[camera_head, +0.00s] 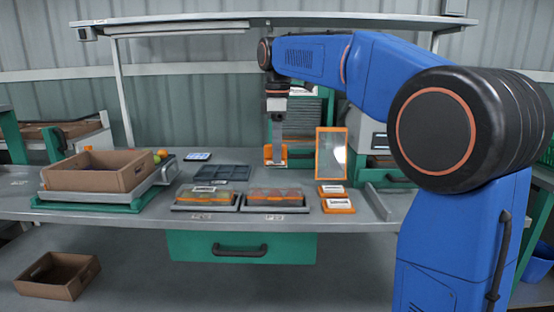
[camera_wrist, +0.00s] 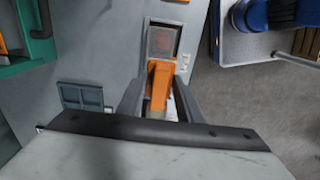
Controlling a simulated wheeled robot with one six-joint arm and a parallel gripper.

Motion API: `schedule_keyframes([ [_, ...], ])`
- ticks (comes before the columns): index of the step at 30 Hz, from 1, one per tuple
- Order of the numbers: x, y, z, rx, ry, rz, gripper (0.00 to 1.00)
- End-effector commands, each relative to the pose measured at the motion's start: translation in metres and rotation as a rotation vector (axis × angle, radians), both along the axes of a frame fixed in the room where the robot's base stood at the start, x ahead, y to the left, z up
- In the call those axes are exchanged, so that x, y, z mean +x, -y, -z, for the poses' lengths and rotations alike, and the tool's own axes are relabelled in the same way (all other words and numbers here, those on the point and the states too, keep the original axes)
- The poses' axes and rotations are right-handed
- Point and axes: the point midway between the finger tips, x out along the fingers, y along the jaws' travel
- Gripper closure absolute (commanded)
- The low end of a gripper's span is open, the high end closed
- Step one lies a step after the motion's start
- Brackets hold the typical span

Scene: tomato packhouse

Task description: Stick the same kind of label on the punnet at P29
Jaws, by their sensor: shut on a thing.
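My gripper (camera_head: 275,158) is shut on an orange tool (camera_head: 275,163), which looks like a label applicator, held over the back of the bench. In the wrist view, the orange tool (camera_wrist: 159,80) sits between the two grey fingers (camera_wrist: 158,100). Two clear-lidded punnets stand side by side at the bench front: a left punnet (camera_head: 207,195) and a right punnet (camera_head: 273,195). The left one has a pale label on its lid; I see none on the right one. The place tags (camera_head: 276,217) before them are too small to read.
Two orange-edged blocks with white tops (camera_head: 337,205) lie right of the punnets, before an orange-framed panel (camera_head: 331,153). A dark compartment tray (camera_head: 222,173) lies behind the punnets. A brown crate (camera_head: 98,171) stands on a scale-like stand at left. A shelf (camera_head: 270,20) hangs overhead.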

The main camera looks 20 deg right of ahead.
Motion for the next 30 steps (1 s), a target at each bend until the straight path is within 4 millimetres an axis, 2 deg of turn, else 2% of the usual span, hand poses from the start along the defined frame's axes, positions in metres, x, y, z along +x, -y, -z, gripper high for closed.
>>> schedule_keyframes([
  [7, -0.001, 0.000, 0.004, 0.000, -0.001, -0.007, 0.84],
  [21, -0.001, 0.000, 0.047, 0.000, -0.001, -0.006, 0.84],
  [30, -0.001, 0.000, 0.063, 0.000, 0.000, -0.006, 0.84],
])
